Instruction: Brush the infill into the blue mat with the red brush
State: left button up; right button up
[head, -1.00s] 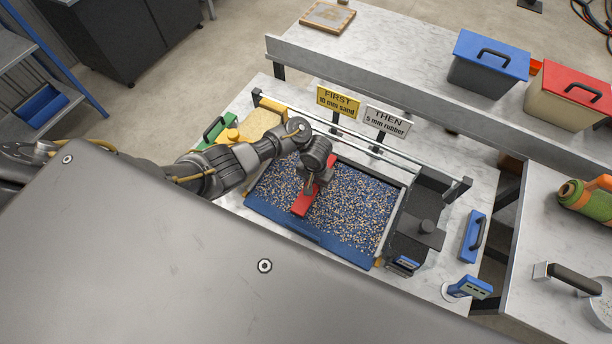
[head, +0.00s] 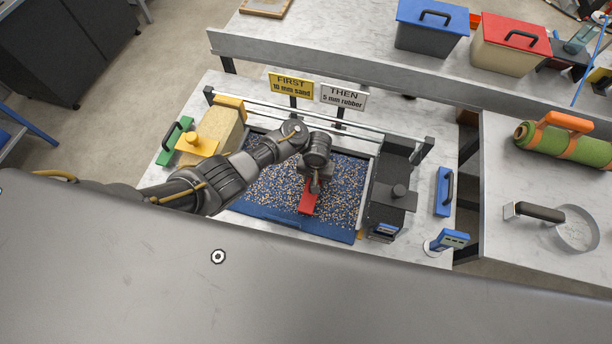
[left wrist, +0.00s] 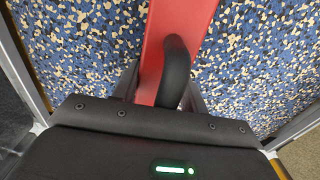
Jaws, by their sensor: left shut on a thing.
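The blue mat (head: 340,236) lies in a frame on the bench, strewn with tan and dark specks of infill (head: 262,192). My left gripper (head: 314,186) is over the mat, right of its middle, shut on the black handle of the red brush (head: 307,199). In the left wrist view the red brush (left wrist: 205,12) lies lengthwise with its handle (left wrist: 176,70) between the fingers, and speckled mat shows on both sides. The brush's bristles are hidden, so I cannot tell whether they touch the mat. My right gripper is not in view.
A black hopper (head: 391,190) stands at the mat's right end, with a blue-handled tool (head: 444,192) and a blue meter (head: 448,240) beyond. Signs (head: 291,86) and rails stand behind.

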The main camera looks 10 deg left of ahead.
aim_at(329, 187)
pick_arm(q)
jog(key=shift+s+d+b, duration=0.2)
jog(key=shift+d+b, duration=0.3)
jog(key=shift+d, duration=2)
jog(key=shift+s+d+b, duration=0.15)
jog(key=shift+d+b, duration=0.3)
jog(key=shift+d, duration=2.05)
jog(key=shift+a, duration=0.1)
jog(key=shift+a+r+p, duration=0.1)
jog(key=shift+a+p, duration=0.1)
jog(key=shift+p, duration=0.1)
jog(key=a, duration=0.2)
jog(key=a+p, duration=0.1)
jog(key=a, duration=0.1)
jog(key=shift+w+a, duration=0.2)
jog(key=shift+a, duration=0.8)
jog(key=shift+d, duration=0.1)
